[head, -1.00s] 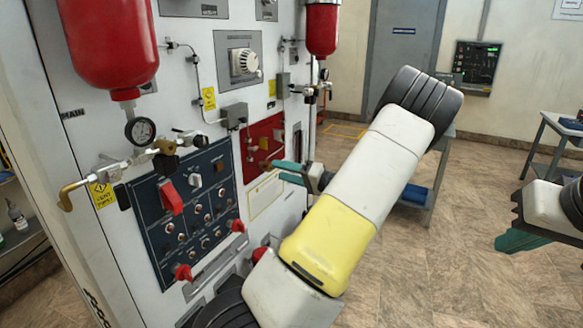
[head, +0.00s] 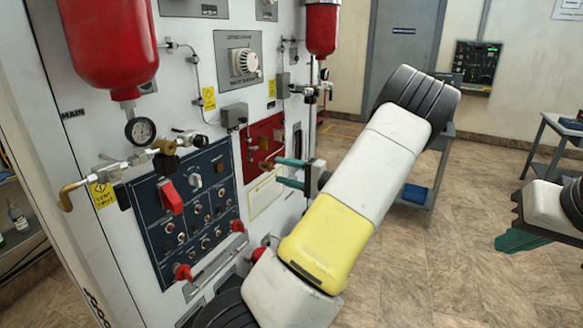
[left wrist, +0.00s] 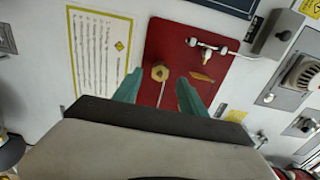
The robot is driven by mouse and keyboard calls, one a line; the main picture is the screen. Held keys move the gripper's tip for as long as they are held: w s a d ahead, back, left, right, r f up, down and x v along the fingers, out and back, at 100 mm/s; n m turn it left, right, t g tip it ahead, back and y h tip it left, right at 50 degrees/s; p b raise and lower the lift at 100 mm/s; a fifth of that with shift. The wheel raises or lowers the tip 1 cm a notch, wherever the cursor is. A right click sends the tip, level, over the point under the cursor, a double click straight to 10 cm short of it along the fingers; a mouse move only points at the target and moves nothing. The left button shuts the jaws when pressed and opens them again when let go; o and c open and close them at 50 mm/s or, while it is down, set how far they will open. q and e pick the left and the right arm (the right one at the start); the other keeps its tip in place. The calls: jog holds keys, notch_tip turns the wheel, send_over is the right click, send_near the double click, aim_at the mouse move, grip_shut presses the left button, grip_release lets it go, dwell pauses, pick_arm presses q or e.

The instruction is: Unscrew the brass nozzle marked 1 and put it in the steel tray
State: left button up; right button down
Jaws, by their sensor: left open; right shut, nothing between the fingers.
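The red panel (left wrist: 170,35) carries a brass hex nozzle (left wrist: 160,73), seen nearly end-on in the left wrist view. In the head view a brass nozzle (head: 265,165) sticks out from the red panel, just beyond my left fingertips. My left gripper (head: 279,171) is open and faces the panel; in the left wrist view its teal fingers (left wrist: 158,84) flank the hex nozzle, with nothing gripped. No number is readable. A second, tan pointed piece (left wrist: 202,77) lies to the right. My right gripper (head: 518,241) is shut and empty at the far right. I see no steel tray.
A paper notice (left wrist: 98,50) is left of the red panel, and a metal fitting with tubing (left wrist: 208,45) sits above the nozzle. The blue switch panel (head: 190,215) and a gauge (head: 140,131) are nearby. A workbench (head: 430,200) stands behind my left arm.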

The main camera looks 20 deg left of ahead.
pick_arm(q)
jog(key=m, duration=0.3)
dwell(0.5)
jog(key=m, duration=0.3)
jog(key=shift+m, duration=0.4)
jog(key=m, duration=0.3)
jog(key=shift+m, duration=0.3)
jog(key=shift+m, duration=0.5)
